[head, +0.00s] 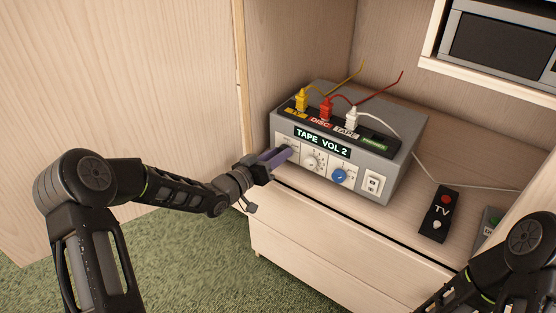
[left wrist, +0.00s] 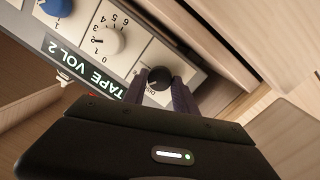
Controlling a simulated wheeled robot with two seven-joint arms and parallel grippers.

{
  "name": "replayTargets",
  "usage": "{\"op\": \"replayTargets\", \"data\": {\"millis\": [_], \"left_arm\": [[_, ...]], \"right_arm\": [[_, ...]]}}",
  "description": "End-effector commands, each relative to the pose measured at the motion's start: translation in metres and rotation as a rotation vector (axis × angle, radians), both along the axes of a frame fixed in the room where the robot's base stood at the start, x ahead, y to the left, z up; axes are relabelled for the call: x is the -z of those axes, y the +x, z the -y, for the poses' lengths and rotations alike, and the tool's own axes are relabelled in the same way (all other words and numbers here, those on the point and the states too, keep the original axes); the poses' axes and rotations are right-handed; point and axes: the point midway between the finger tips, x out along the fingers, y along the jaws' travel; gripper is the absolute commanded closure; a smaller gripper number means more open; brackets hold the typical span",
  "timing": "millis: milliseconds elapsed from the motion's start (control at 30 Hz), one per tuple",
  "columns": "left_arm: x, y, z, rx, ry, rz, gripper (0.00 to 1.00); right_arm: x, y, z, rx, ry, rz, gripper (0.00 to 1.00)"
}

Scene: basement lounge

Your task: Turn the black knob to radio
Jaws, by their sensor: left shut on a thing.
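The grey amplifier box (head: 403,154) stands on the wooden cabinet, its display (head: 322,143) reading "TAPE VOL 2". The black knob (left wrist: 159,78) is at one end of its front panel, beside the white numbered dial (left wrist: 108,38). My left gripper (head: 287,153) reaches the panel from the left and hides the knob in the head view. In the left wrist view its two fingers (left wrist: 160,88) are shut on the black knob, one on each side. The blue knob (head: 339,176) is further right on the panel. My right arm shows at the lower right; its gripper is out of view.
Yellow (head: 302,99), red (head: 326,108) and white (head: 351,118) plugs stand in the box's top strip. A cabinet wall (head: 299,50) rises close behind the box's left side.

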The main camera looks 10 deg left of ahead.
Motion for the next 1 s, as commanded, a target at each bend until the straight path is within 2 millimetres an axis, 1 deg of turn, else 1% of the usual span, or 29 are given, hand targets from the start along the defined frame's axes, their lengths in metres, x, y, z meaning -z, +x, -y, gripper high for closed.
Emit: {"op": "replayTargets", "data": {"millis": [33, 400, 800, 1000], "left_arm": [[0.003, 0.0, 0.001, 0.002, 0.041, 0.018, 1.0], [0.004, 0.0, 0.001, 0.0, 0.368, 0.149, 1.0], [0.003, -0.001, 0.002, -0.001, 0.712, 0.287, 1.0], [0.002, -0.001, 0.003, 0.0, 0.843, 0.338, 1.0]], "right_arm": [[0.009, 0.001, 0.001, 0.003, -0.002, 0.003, 0.64], [0.045, 0.01, 0.01, 0.024, -0.016, 0.016, 0.64], [0.098, 0.018, 0.008, 0.035, -0.019, 0.04, 0.64], [0.119, 0.022, 0.008, 0.04, -0.021, 0.051, 0.64]]}}
